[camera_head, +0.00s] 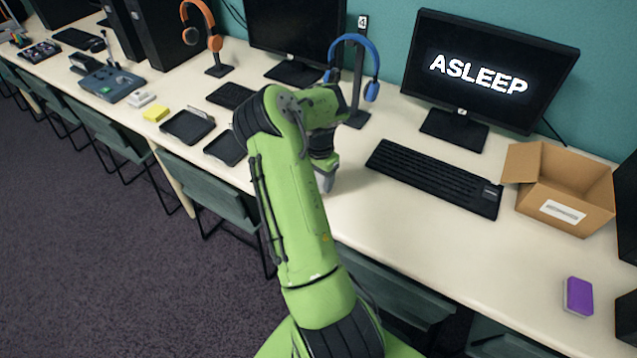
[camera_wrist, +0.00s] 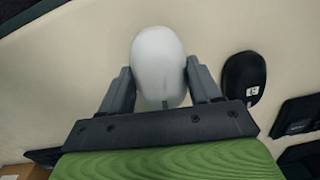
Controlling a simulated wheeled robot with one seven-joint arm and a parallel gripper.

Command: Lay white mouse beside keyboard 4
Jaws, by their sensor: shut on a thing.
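My gripper (camera_wrist: 160,78) is shut on the white mouse (camera_wrist: 159,60), which sits between the two fingers in the wrist view. In the head view my gripper (camera_head: 326,178) is low over the desk, left of the large black keyboard (camera_head: 436,177), with clear desk between them. The mouse cannot be made out there, and I cannot tell whether it touches the desk. A small sign (camera_head: 362,22) on the wall above the blue headphones seems to read 4. Another black keyboard (camera_head: 231,95) lies further left, partly behind my arm.
A black mouse (camera_wrist: 244,78) lies right of my gripper in the wrist view. Black trays (camera_head: 188,126) lie left of my arm. Blue headphones (camera_head: 371,90) hang on a stand behind. An open cardboard box (camera_head: 543,215) and a purple block (camera_head: 578,296) are at the right.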

